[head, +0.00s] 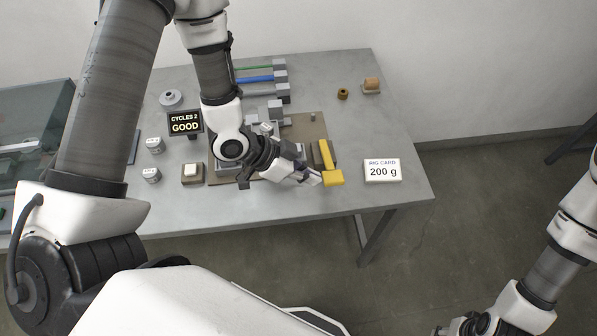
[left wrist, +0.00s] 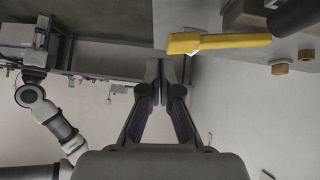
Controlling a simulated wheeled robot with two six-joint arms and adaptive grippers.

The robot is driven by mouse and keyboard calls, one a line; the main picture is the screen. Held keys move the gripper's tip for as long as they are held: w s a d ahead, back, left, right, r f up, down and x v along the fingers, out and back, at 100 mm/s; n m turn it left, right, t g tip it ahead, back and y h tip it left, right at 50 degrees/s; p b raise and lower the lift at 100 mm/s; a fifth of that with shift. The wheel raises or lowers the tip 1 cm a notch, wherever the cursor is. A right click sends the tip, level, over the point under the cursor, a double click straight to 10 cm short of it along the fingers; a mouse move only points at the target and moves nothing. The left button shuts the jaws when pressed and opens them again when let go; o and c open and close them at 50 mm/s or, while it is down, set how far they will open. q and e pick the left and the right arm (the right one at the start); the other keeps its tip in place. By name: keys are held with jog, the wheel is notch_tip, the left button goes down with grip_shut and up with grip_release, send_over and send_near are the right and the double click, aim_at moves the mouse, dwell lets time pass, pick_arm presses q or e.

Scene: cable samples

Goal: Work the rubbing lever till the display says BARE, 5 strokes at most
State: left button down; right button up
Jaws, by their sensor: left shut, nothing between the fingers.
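The yellow rubbing lever (head: 327,160) stands at the right side of the brown rig board (head: 305,130), with its broad yellow end toward the table's front edge. It also shows in the left wrist view (left wrist: 215,43), above and right of the fingertips. The dark display (head: 185,124) reads "CYCLES 2 GOOD". My left gripper (head: 316,182) is shut and empty, just left of the lever's yellow end; in the left wrist view its fingers (left wrist: 162,75) are together and apart from the lever. My right gripper (head: 462,327) is cut off at the bottom edge; its fingers cannot be made out. My left arm hides part of the rig.
A card (head: 382,170) reading "RIG CARD 200 g" stands right of the lever. Blue and green cable samples (head: 255,78) lie at the back. The right part of the table is mostly clear.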

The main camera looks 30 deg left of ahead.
pick_arm(q)
jog(key=v, duration=0.3)
jog(key=shift+s+r, duration=0.25)
jog(key=shift+s, duration=0.1)
jog(key=shift+w+f, duration=0.1)
dwell(0.4)
